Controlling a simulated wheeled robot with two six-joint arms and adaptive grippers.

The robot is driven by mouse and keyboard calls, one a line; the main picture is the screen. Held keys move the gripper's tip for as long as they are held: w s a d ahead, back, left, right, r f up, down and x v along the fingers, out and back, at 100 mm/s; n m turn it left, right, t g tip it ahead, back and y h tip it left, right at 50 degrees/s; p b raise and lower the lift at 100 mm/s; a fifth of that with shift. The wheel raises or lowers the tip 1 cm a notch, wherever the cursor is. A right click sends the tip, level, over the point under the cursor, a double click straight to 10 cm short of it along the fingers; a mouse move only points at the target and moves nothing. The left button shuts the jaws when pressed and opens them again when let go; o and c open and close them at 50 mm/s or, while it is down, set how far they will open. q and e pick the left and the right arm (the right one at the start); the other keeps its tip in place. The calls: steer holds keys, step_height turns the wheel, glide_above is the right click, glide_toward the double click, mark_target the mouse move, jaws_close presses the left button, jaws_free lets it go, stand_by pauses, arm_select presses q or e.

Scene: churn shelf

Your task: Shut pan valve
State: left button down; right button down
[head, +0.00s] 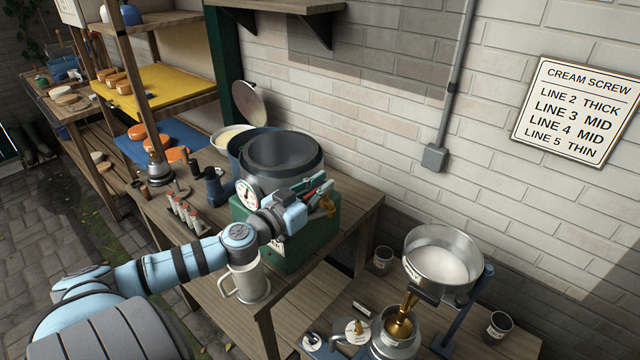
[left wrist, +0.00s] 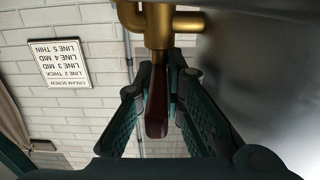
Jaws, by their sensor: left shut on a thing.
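A brass valve (head: 329,209) with a dark red-brown handle sits at the right side of a large dark metal pan (head: 283,150) on a green base (head: 302,245). In the left wrist view the brass body (left wrist: 156,28) is at the top, with its handle (left wrist: 156,112) pointing down the picture. My left gripper (head: 316,190) is at the valve. In the left wrist view its teal fingers (left wrist: 162,105) stand on both sides of the handle and are shut on it. The finger contact is partly hidden. My right gripper is not in view.
A brick wall with a sign (head: 578,112) is behind.

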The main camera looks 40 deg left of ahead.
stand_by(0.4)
arm_select(q)
steer(key=c, duration=1.7)
jaws_free()
steer(key=shift+w, duration=0.1)
